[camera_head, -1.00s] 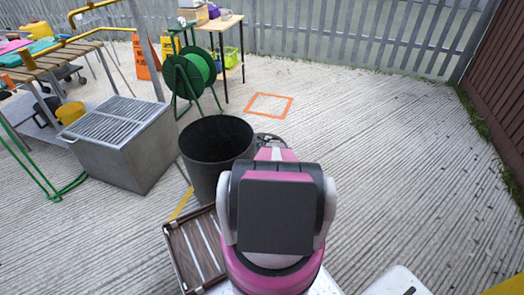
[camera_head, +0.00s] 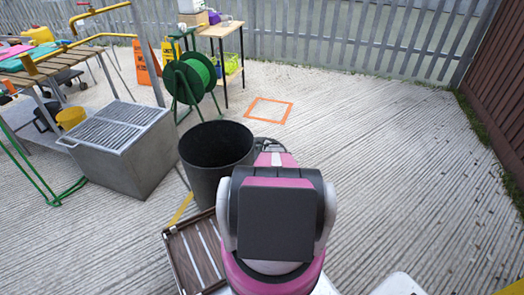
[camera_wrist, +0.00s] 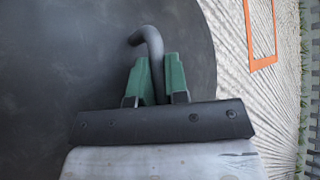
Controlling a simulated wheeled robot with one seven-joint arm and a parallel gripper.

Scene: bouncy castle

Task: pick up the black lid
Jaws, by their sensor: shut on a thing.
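The black lid (camera_wrist: 60,65) fills the left and middle of the wrist view as a large, dark, flat disc with a curved right edge. Its bent grey handle (camera_wrist: 151,42) rises between the green fingers of my gripper (camera_wrist: 157,65). The fingers are shut on the handle. In the head view my arm hides the gripper and nearly all of the lid; only a small dark part shows just beyond my arm. I cannot tell whether the lid rests on the ground or hangs above it.
A black open bin (camera_head: 216,165) stands just left of my arm. A slatted wooden crate (camera_head: 194,252) lies nearer. A grey metal box (camera_head: 122,150) and a green hose reel (camera_head: 188,82) stand farther left. An orange square (camera_head: 269,110) marks clear ground ahead; the right side is open.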

